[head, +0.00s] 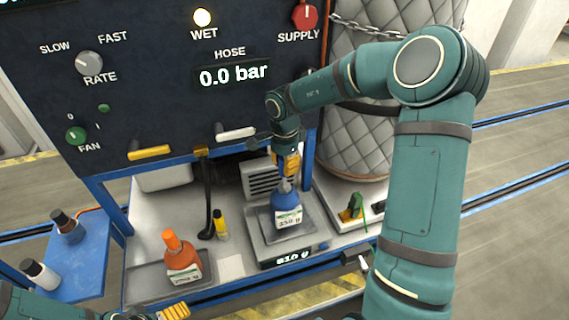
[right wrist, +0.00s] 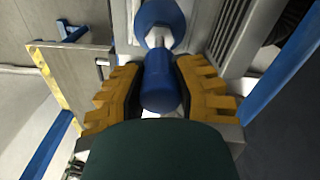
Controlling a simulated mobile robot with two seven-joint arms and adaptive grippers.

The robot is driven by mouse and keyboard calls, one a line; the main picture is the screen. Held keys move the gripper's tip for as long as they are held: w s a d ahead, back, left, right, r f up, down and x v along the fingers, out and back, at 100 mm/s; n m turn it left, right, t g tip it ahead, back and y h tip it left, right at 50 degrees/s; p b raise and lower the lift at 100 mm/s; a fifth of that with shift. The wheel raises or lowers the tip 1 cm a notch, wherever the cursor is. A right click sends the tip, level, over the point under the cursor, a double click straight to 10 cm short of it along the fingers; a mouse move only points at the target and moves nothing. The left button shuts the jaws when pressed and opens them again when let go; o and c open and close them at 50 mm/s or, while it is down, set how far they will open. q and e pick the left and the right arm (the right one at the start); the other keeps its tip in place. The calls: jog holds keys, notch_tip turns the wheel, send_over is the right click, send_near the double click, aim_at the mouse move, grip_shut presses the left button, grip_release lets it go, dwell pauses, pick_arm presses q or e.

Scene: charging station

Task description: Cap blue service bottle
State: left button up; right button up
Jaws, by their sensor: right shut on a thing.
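The blue service bottle (head: 286,203) stands upright on the scale (head: 262,238), its pale neck bare below my right gripper. My right gripper (head: 287,164) is directly above the bottle. In the right wrist view, the yellow fingers of my right gripper (right wrist: 160,90) are shut on a blue cap (right wrist: 158,80). The cap is close to the pale neck of the blue bottle (right wrist: 160,18); I cannot tell whether they touch. My left gripper (head: 174,312) shows only partly at the bottom edge, and its opening is unclear.
An orange bottle (head: 181,257) stands on a tray at left. A black tool and a yellow tube (head: 221,225) are between the bottles. A blue side shelf (head: 85,262) holds two dark-capped bottles. The control panel (head: 150,90) rises behind; a green clip (head: 353,207) is at right.

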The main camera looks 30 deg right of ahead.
aim_at(285, 177)
jog(key=shift+f, duration=2.65)
jog(key=o, duration=0.9)
jog(key=shift+o, duration=0.2)
jog(key=shift+r, duration=0.15)
notch_tip(285, 177, up, 12)
jog(key=shift+f, duration=0.15)
jog(key=shift+s, duration=0.1)
